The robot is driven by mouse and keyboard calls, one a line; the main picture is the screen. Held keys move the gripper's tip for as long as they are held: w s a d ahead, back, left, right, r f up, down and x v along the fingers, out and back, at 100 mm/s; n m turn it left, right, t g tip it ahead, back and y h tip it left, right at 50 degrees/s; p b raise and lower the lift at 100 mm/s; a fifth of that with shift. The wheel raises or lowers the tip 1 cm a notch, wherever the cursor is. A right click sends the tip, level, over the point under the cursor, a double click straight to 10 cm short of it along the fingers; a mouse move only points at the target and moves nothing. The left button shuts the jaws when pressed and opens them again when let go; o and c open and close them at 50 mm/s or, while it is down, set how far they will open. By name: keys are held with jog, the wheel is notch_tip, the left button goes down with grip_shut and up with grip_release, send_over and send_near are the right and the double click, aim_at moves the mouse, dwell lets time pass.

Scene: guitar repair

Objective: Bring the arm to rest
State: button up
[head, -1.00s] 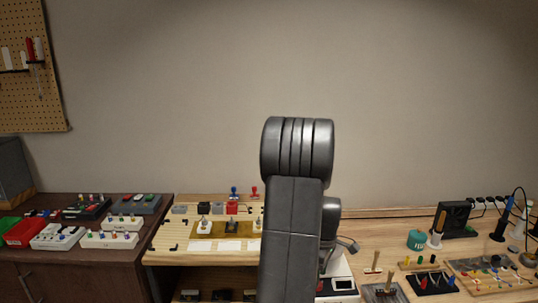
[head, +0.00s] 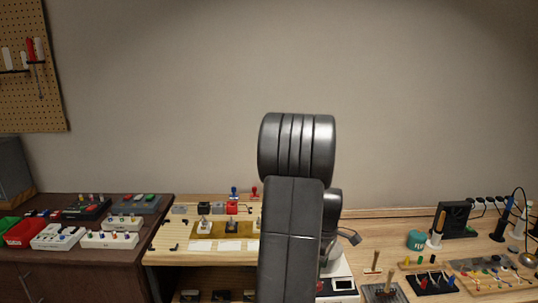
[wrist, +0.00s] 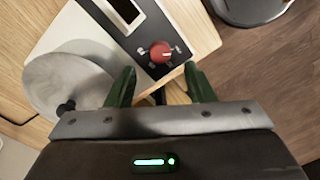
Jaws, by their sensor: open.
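My arm stands upright in the middle of the head view, with its thick ribbed joint in front of the wall. It hides part of the bench behind it. One finger of my gripper (head: 350,237) shows past the right side of the arm. In the wrist view my gripper (wrist: 162,84) is open, its two dark green fingers apart with nothing held between them. Beyond the fingertips is a white device with a dark panel (wrist: 190,18) and a red knob (wrist: 161,52). I cannot tell whether the fingers touch it.
A round grey plate (wrist: 65,85) lies at the left in the wrist view. The wooden bench (head: 390,237) holds small tools and a soldering stand (head: 453,219) at right. A dark cabinet (head: 80,268) carries several pedals at left.

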jog(key=f, duration=0.5)
jog(key=shift+s+a+f, duration=0.1)
jog(key=shift+s+f, duration=0.1)
jog(key=shift+f, duration=0.1)
jog(key=shift+w+r+m, duration=0.1)
jog(key=shift+r+m, duration=0.1)
jog(key=shift+m, duration=0.2)
jog(key=m+p, duration=0.1)
jog(key=m, duration=0.3)
jog(key=m+p, duration=0.2)
jog(key=m, duration=0.4)
jog(key=shift+r+t, duration=0.1)
jog(key=shift+t, duration=0.2)
jog(key=m+p, duration=0.3)
jog(key=m, duration=0.2)
jog(key=shift+m, duration=0.3)
jog(key=m+p, duration=0.4)
jog(key=m, duration=0.1)
jog(key=shift+s+t, duration=0.2)
jog(key=shift+t, duration=0.1)
